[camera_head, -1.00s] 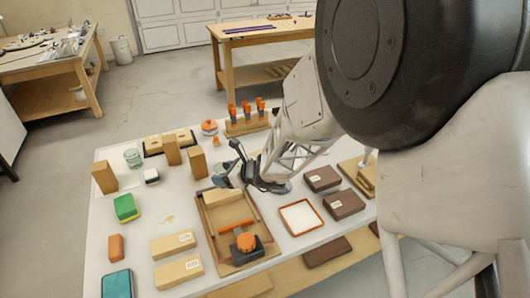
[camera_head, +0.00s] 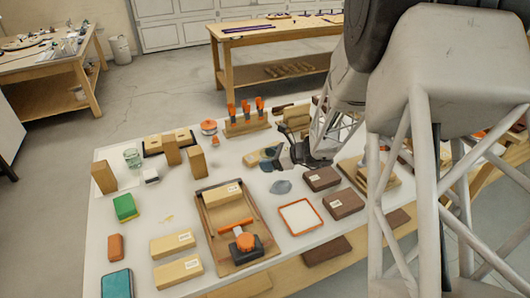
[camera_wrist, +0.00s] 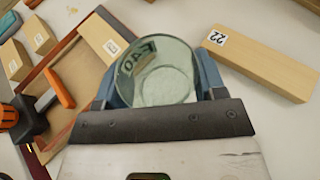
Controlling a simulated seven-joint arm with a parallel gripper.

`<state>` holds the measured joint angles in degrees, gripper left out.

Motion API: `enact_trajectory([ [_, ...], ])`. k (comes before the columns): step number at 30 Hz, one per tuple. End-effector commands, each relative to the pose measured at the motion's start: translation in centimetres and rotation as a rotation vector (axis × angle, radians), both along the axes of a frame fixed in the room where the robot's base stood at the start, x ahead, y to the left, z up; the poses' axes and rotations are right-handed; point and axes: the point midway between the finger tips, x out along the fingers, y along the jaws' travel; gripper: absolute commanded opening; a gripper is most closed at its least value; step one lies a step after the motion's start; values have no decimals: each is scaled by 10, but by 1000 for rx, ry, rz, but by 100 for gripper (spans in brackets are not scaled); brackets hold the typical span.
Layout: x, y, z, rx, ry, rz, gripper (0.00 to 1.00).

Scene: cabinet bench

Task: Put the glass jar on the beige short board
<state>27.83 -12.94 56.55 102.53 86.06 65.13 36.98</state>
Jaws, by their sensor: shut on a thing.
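My gripper (camera_head: 273,160) is shut on a clear glass jar (camera_wrist: 155,82), whose round body shows between the two blue-grey fingers in the wrist view. Dark lettering shows on or through the glass. In the head view I cannot make out the held jar clearly. A beige board (camera_wrist: 262,63) with a label reading 22 lies on the bench, beside the jar to the upper right in the wrist view. In the head view a beige board (camera_head: 252,159) lies by the gripper, partly hidden. Whether it is the short one I cannot tell.
A wooden tray (camera_head: 207,231) holds a beige block (camera_head: 222,194) and an orange-knobbed item (camera_head: 245,242). Two labelled beige blocks (camera_head: 172,243) lie to its left. Another glass jar (camera_head: 133,158) stands far left. A white orange-rimmed tray (camera_head: 299,217) and dark brown blocks (camera_head: 321,178) lie right.

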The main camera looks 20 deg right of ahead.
Motion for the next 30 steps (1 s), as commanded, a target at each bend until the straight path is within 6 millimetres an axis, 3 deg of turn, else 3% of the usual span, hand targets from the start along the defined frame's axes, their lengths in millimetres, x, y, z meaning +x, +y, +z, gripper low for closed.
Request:
enact_trajectory([
  [6, -3, -15, -2, 0, 1, 9, 37],
  [20, -2, -17, -2, 0, 0, 12, 37],
  [30, 28, -24, -5, 0, 0, 13, 37],
])
